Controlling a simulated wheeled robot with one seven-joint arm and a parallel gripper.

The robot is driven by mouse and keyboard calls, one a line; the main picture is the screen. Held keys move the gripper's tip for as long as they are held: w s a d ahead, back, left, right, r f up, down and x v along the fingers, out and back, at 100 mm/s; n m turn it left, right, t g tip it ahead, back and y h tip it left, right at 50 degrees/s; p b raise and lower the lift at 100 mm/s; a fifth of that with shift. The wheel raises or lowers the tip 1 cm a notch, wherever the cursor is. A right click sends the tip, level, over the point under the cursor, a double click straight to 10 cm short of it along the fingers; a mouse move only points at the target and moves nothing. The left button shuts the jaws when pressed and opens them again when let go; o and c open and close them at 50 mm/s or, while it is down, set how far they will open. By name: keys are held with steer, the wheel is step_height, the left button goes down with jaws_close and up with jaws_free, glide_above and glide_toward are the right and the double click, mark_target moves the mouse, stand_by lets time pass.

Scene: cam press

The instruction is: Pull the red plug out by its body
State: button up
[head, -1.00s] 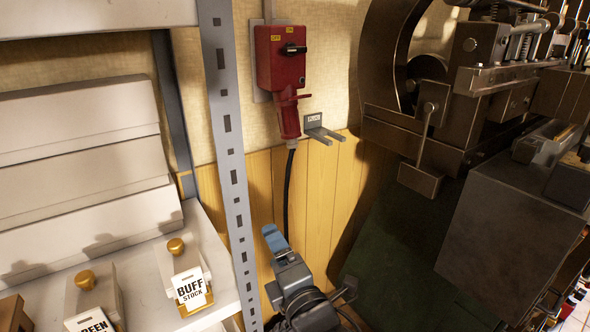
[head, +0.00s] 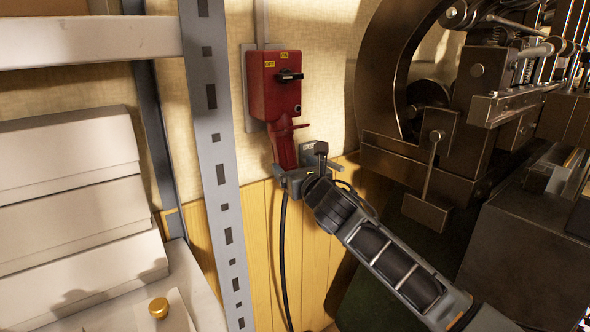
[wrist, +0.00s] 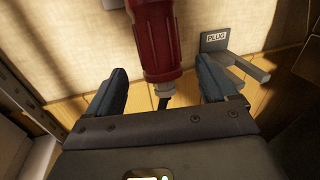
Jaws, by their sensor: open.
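The red plug (head: 284,151) hangs from the underside of the red switch box (head: 275,85) on the wall. Its black cable (head: 283,245) runs down from its lower end. In the wrist view the plug's body (wrist: 157,45) comes down between the fingers, with its lower end and the cable showing. My gripper (wrist: 165,88) is open, one finger on each side of the plug with gaps to both. In the head view my gripper (head: 292,178) is at the plug's lower end, and its fingers are partly hidden by my wrist.
A grey two-pronged bracket labelled PLUG (wrist: 232,58) is on the wall just right of the plug. A grey perforated shelf post (head: 215,160) stands to the left. A large dark machine (head: 450,120) fills the right side.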

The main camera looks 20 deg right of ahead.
mark_target(287, 168)
steer(key=shift+w+a+b, duration=0.15)
steer(key=shift+w+b, duration=0.05)
steer(key=shift+w, duration=1.5)
steer(key=shift+w+a+b, duration=0.1)
steer(key=shift+w+b, duration=0.05)
steer(key=shift+w, duration=1.5)
steer(key=c, duration=1.2)
steer(key=o, duration=0.6)
steer(key=c, duration=0.5)
steer(key=shift+c, duration=0.2)
steer(key=shift+f, duration=0.2)
steer(key=shift+s+d+f+b, duration=0.1)
steer(key=shift+s+f+b, duration=0.1)
steer(key=shift+f+b, duration=0.3)
steer(key=shift+s+f+b, duration=0.2)
steer(key=shift+f, duration=0.5)
